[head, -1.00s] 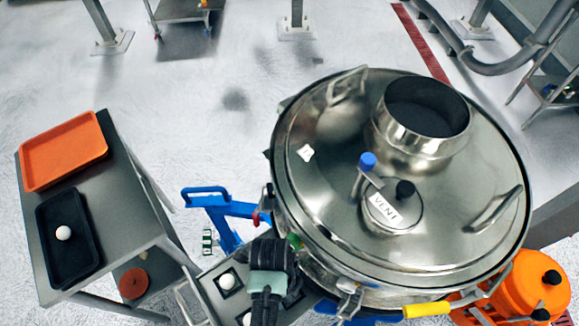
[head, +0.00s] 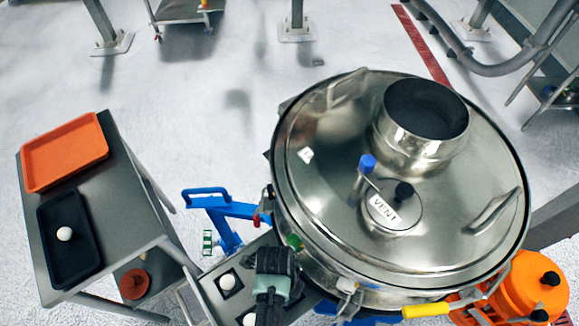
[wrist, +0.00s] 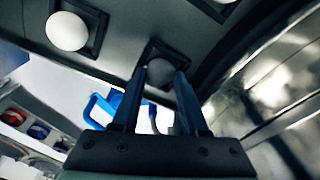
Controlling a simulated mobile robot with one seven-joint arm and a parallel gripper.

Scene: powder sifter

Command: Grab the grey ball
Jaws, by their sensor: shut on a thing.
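The grey ball (wrist: 160,72) shows between the fingertips of my gripper (wrist: 162,75) in the wrist view. It lies at a black square holder on a grey surface, and the fingers hide part of it. My gripper is shut on this ball. Whether the ball is clear of its holder, I cannot tell. In the head view my gripper (head: 272,262) is over the grey stand (head: 208,298) beside the big steel sifter, and it hides the grey ball there.
A white ball (head: 227,281) sits in a neighbouring holder. Another ball lies in the black tray (head: 50,270) on the left table, by an orange tray (head: 64,150). The steel sifter (head: 330,215) stands close on the right. A blue frame (head: 225,207) is behind.

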